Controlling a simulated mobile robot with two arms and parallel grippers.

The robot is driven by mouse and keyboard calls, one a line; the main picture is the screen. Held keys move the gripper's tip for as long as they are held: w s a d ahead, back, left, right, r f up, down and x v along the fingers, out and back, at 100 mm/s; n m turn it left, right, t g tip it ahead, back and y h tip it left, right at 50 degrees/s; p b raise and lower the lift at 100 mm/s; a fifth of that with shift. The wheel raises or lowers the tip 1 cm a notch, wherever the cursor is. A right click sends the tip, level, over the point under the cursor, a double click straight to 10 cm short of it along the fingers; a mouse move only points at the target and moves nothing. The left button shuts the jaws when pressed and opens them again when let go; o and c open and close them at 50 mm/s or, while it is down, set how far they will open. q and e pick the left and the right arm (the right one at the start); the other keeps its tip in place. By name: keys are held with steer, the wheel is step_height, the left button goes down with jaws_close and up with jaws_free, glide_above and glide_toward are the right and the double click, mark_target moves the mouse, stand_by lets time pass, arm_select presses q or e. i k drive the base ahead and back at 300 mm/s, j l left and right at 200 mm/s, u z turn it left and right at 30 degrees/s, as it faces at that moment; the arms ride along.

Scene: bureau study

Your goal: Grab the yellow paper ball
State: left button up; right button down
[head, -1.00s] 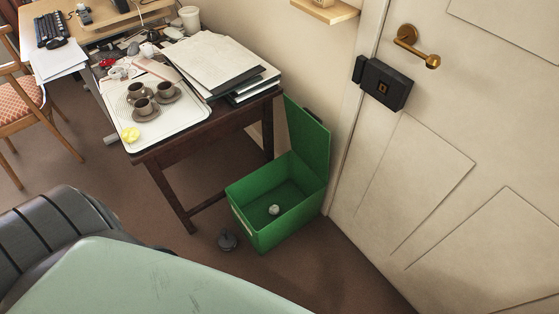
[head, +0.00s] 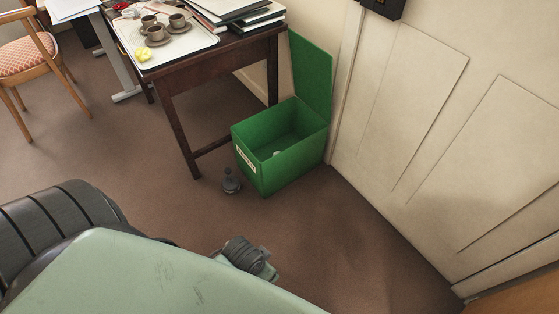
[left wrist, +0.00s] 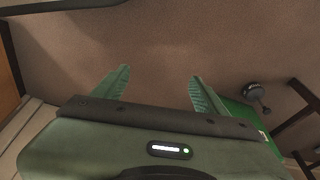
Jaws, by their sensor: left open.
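The yellow paper ball (head: 143,56) lies on the near corner of the white tray (head: 185,45), on the dark wooden table (head: 225,60). It is small and crumpled, and nothing touches it. In the left wrist view my left gripper (left wrist: 160,74) is open, with nothing between its two green fingers and brown floor beyond them. The yellow ball does not show in that view, so the gripper is apart from it. My right gripper is not in view.
Brown cups (head: 155,32) on saucers share the tray. An open green box (head: 262,172) with a small pale ball (head: 277,153) inside stands beside the table. A dark grey object (head: 231,181) is on the floor.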

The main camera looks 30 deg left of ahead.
mark_target(141, 54)
steer(key=u, duration=1.9)
